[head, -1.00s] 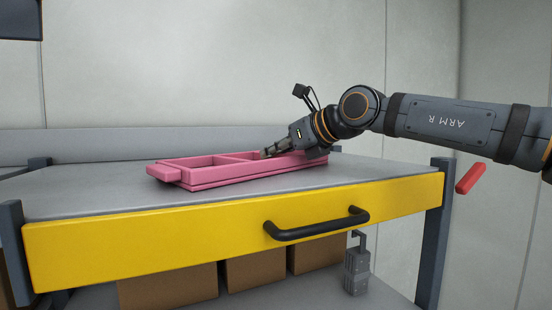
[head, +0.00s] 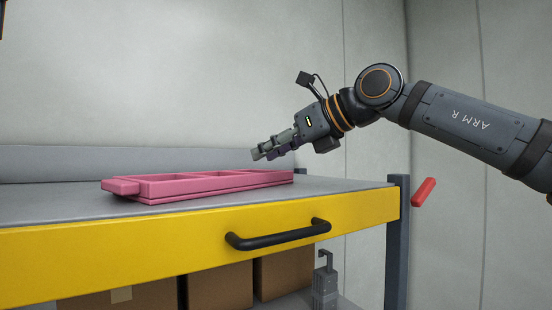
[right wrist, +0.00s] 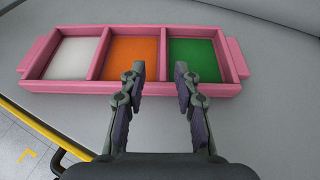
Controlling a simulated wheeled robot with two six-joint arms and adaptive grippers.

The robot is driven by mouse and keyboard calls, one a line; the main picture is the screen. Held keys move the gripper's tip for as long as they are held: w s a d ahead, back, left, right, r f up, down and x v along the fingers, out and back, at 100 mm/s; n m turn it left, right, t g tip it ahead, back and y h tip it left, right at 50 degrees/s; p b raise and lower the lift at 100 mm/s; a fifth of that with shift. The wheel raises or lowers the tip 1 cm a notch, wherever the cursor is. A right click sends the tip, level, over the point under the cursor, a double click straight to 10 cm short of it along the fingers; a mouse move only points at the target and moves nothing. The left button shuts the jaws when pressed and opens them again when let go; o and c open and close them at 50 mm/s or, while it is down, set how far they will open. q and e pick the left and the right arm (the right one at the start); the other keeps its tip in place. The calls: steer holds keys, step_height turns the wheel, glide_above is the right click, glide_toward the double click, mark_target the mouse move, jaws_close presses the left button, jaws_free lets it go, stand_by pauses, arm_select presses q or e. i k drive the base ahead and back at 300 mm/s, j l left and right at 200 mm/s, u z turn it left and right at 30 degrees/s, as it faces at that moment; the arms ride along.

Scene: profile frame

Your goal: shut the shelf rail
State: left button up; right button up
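The yellow shelf rail (head: 190,243) runs along the front edge of the grey shelf top, with a black bar handle (head: 278,237) on its face. It meets the dark right post (head: 397,240); its left end is outside the head view. My right gripper (head: 260,154) is above and behind the rail, over the pink tray on the shelf top, and does not touch the handle. In the right wrist view its two fingers (right wrist: 158,72) are apart with nothing between them. My left gripper is not in view.
The pink tray (head: 150,201) has three compartments with white, orange and green floors. A red lever (head: 423,192) sticks out by the right post. Brown boxes (head: 220,291) and a grey padlock-like item (head: 325,285) stand below. The space before the rail looks clear.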

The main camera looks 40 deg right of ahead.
mark_target(40, 264)
steer(key=k+l, duration=0.1)
steer(key=l, duration=0.5)
steer(key=k+l, duration=0.1)
steer(key=l, duration=0.5)
